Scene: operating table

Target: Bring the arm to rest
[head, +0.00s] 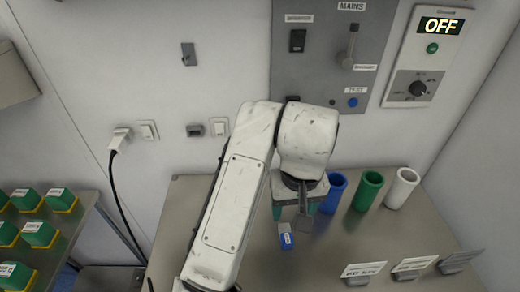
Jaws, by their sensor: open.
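My arm (235,200) reaches up from the bottom of the head view, bends at the top and comes down over the grey table. My gripper (301,208) points down above the table, behind a small blue and white box (286,238). The gripper is open. Its fingers are small and partly hidden by the wrist, and I see nothing held between them. The box lies on the table just below and left of the gripper, and I cannot tell the exact gap.
Blue (333,192), green (368,191) and white (402,188) cups stand right of the gripper. Several label cards (415,264) stand along the front right. A rack with green boxes (38,233) is at left. A wall panel (335,60) and an OFF display (440,26) are behind.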

